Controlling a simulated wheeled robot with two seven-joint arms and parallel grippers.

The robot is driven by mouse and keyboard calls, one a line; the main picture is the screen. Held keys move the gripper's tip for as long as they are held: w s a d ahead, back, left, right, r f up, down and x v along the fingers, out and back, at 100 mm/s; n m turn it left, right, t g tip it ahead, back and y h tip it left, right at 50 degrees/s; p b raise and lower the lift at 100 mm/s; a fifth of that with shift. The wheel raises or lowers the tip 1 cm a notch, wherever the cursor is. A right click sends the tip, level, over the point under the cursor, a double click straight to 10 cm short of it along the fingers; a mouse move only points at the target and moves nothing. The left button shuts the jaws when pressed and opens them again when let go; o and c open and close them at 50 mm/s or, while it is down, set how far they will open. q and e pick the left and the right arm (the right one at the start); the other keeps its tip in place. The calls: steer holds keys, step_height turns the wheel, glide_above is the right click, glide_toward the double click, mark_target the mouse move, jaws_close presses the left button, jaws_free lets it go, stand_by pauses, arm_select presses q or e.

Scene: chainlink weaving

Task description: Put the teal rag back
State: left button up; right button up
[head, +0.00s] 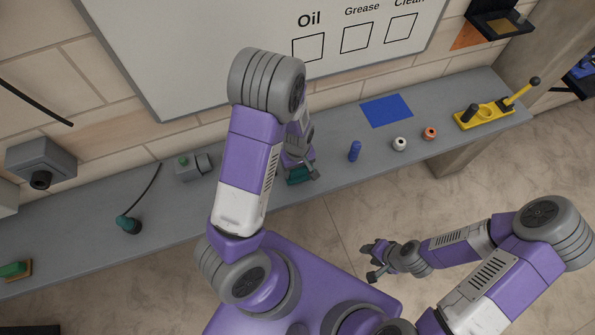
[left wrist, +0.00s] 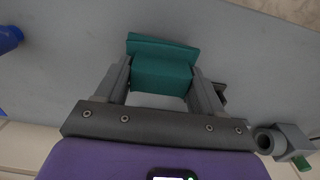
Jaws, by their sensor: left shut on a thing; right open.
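The teal rag (head: 298,176) is at the grey bench, mostly hidden behind my left arm in the head view. In the left wrist view the rag (left wrist: 163,68) is a folded teal block between the two fingers. My left gripper (head: 303,168) is shut on it, over the bench top; I cannot tell whether the rag touches the surface. My right gripper (head: 372,263) is open and empty, in front of the bench and apart from it.
On the bench (head: 335,160) are a blue cylinder (head: 355,150), a blue square (head: 386,110), a white roll (head: 399,144), an orange roll (head: 430,133) and a yellow tool (head: 485,115). A grey box (head: 190,168) and dark teal tool (head: 129,223) lie left. A whiteboard (head: 190,60) hangs behind.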

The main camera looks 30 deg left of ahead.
arm_select(q)
step_height(320, 180, down, 2)
steer(key=shift+f, duration=0.2)
steer(key=o, duration=0.9)
steer(key=shift+o, duration=0.2)
steer(key=shift+f, duration=0.15)
step_height(320, 180, up, 8)
steer(key=shift+d+f, duration=0.15)
